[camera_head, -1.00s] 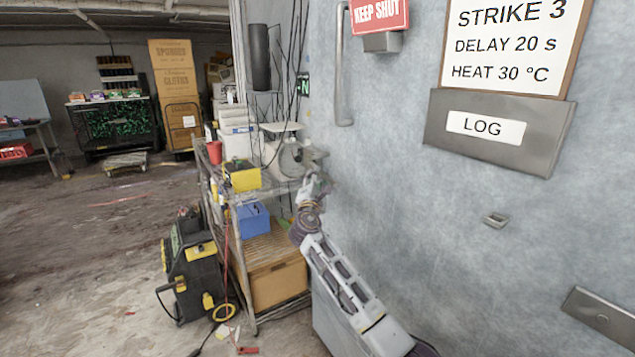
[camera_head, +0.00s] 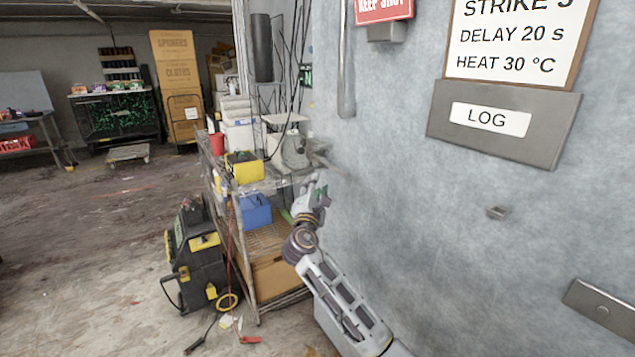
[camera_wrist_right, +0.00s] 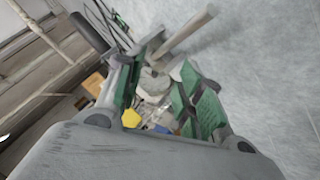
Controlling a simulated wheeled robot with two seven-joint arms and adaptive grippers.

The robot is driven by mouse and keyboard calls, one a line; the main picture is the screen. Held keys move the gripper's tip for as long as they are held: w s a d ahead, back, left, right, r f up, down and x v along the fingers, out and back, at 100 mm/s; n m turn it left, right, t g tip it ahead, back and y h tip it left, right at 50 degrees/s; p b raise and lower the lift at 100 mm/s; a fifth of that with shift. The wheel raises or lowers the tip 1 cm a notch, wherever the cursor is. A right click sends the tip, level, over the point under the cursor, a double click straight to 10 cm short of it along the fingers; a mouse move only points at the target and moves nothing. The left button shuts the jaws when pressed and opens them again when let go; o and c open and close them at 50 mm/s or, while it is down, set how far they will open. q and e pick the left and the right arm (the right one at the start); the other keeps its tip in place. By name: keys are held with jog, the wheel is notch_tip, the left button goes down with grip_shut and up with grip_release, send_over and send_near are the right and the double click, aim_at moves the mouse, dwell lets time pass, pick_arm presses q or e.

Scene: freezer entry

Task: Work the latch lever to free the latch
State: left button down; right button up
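The pale grey freezer door (camera_head: 420,190) fills the right of the head view. A small metal lever (camera_head: 326,164), probably the latch lever, sticks out near its left edge. In the right wrist view a bar-like lever (camera_wrist_right: 186,34) lies just beyond the fingertips, slanting from upper right toward the gap between them. My right gripper (camera_head: 318,184) is just below the lever in the head view. Its green-padded fingers stand apart in the right wrist view (camera_wrist_right: 150,62), with nothing clearly held between them. I cannot tell whether a finger touches the lever. My left gripper is out of view.
A wire shelf (camera_head: 285,180) with a yellow box (camera_head: 245,170), a blue box (camera_head: 256,211) and cartons stands close left of my right arm. A long vertical handle (camera_head: 345,65) and a LOG holder (camera_head: 500,122) are on the door. Open floor lies farther left.

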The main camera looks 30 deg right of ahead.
jog(key=shift+v, duration=1.65)
jog(key=shift+f, duration=0.1)
